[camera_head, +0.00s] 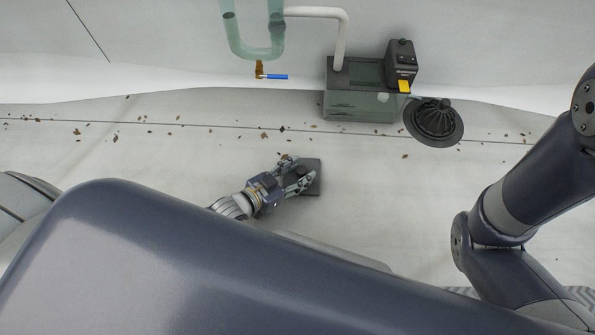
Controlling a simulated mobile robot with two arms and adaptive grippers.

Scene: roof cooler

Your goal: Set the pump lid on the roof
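The pump lid (314,181) is a dark grey, flat plate low in the middle of the roof (380,190). My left gripper (299,173) is at the lid and covers its left part. Its two fingers are apart, with a dark part of the lid between them. I cannot tell whether they grip it, or whether the lid touches the roof. The pump box (362,106), a grey-green tank with a dark top, stands beyond, up and to the right. My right arm is at the right; its gripper is out of view.
A black domed drain strainer (435,120) is right of the tank. A dark unit with a yellow tab (402,66) sits on the tank's right end. A white pipe (340,40), a green pipe (255,50) and a blue-handled valve (273,77) are behind. Dry leaves are scattered about.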

